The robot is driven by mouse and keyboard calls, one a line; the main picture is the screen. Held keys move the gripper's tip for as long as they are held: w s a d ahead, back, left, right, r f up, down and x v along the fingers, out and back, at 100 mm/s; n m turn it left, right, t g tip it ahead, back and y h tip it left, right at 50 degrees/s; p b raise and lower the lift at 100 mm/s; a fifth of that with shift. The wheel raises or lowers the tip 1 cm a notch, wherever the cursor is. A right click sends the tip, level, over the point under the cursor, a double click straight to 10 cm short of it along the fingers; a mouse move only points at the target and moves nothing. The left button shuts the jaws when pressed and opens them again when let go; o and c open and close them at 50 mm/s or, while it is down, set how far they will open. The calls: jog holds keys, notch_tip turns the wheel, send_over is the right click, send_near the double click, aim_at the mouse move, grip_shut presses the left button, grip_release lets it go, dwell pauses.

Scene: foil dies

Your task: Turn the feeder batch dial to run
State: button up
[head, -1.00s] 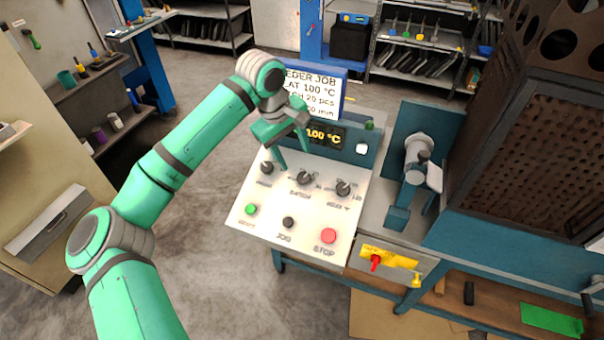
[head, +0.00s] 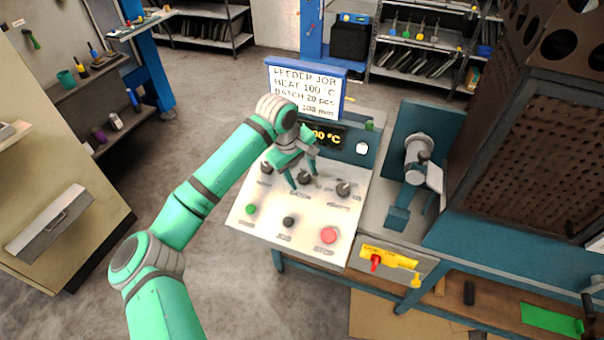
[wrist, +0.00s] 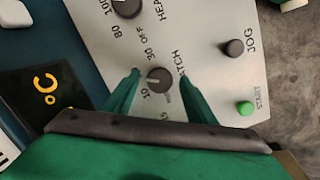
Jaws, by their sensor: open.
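The batch dial (head: 304,178) is the middle of three dark knobs on the sloped white panel (head: 262,205). In the wrist view the dial (wrist: 159,80) carries a pale mark pointing left, between printed 10 and 30. Part of its lettering is hidden by a finger. My gripper (head: 303,176) is open over this dial. In the wrist view its two green fingers (wrist: 160,92) stand on either side of the knob, with a gap showing on both sides. I cannot tell how far the tips are above the panel.
The heat dial (wrist: 127,5) is close by, with another knob (head: 343,188) on the other side. Below are the green start button (head: 250,210), black jog button (head: 289,222) and red stop button (head: 328,235). A job sign (head: 305,90) stands behind, reading heat 100 °C, batch 20 pcs.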

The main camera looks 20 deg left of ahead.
jog(key=c, duration=1)
jog(key=shift+c, duration=0.2)
